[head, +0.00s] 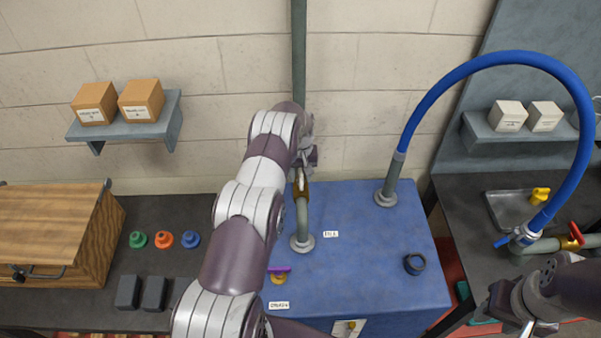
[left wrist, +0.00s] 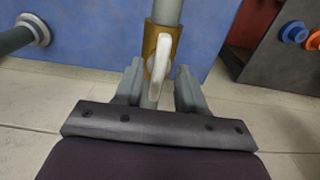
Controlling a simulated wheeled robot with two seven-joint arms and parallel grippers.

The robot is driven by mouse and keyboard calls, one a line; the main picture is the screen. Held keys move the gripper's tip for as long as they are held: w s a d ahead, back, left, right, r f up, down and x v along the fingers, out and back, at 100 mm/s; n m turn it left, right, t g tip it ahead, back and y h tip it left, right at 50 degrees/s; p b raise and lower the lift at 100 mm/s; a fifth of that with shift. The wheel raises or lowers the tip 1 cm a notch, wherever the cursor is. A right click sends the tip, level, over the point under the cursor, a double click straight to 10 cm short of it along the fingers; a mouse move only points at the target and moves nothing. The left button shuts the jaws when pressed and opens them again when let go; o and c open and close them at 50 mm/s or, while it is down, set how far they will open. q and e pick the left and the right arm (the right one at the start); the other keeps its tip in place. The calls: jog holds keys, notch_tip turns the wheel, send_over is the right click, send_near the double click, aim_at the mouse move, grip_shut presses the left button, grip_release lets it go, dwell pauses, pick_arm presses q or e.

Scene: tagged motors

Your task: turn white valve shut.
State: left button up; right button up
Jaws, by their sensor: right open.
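The white valve handle (left wrist: 158,57) shows in the left wrist view on a brass valve body (left wrist: 161,36) around a grey-green pipe. The handle lies roughly lengthwise along the pipe. My left gripper (left wrist: 158,86) is open, one finger on each side of the handle's near end, with gaps visible. In the head view the brass body (head: 301,188) sits on the vertical pipe behind my left arm, and I cannot make out the white handle there. My left gripper (head: 304,158) is partly hidden by its arm. My right gripper (head: 528,328) is open at the lower right, away from the white valve.
A blue hose (head: 478,63) arches from a blue cabinet (head: 380,300) to a pipe at the right. A red-handled valve (head: 572,238) sits near my right arm. A purple-handled valve (head: 279,272) is beside my left arm. A wooden box (head: 50,225) stands at the left.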

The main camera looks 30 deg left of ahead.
pick_arm(q)
jog(key=shift+w+f, duration=0.1)
jog(key=shift+w, duration=0.1)
jog(key=shift+c, duration=1.3)
grip_shut()
